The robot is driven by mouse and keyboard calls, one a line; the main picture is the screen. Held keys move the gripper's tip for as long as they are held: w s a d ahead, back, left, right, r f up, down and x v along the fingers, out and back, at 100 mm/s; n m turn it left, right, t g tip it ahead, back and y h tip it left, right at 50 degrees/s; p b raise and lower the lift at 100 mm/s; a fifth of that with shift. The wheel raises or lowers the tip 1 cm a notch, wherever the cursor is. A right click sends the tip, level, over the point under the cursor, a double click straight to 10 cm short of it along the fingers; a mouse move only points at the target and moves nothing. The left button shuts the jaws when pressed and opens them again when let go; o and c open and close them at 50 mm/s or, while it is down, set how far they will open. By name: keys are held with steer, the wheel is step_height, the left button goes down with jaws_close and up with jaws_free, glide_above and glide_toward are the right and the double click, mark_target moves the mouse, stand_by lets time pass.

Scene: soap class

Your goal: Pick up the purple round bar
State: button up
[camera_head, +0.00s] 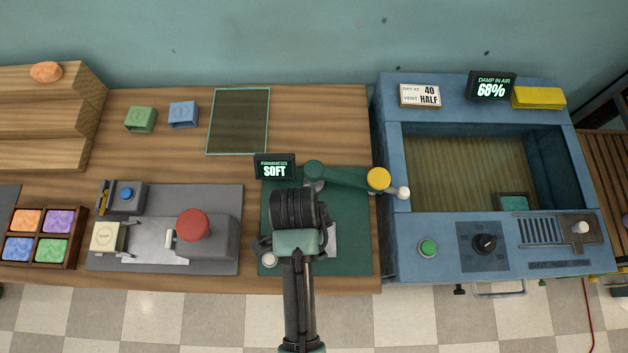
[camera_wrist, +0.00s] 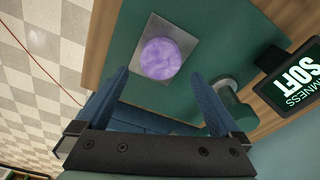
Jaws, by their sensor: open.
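The purple round bar (camera_wrist: 161,58) is a marbled disc lying on a grey metal plate (camera_wrist: 186,33) on a green mat, in the wrist view. My gripper (camera_wrist: 165,95) is open, with its two blue fingers apart at either side below the bar in the picture. The bar lies beyond the fingertips, between their lines, and nothing is held. In the head view my gripper and wrist (camera_head: 296,225) hang over the green mat (camera_head: 350,245) and hide the bar. A corner of the plate (camera_head: 331,240) shows to the right of my wrist.
A black sign reading SOFT (camera_head: 274,167) stands behind the mat. A green swing arm (camera_head: 345,175) is close by at the right. A grey press with a red knob (camera_head: 193,224) is to the left. A blue cabinet (camera_head: 395,240) is to the right.

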steer(key=shift+f+p, duration=0.3)
steer(key=shift+f, duration=1.95)
steer(key=c, duration=1.3)
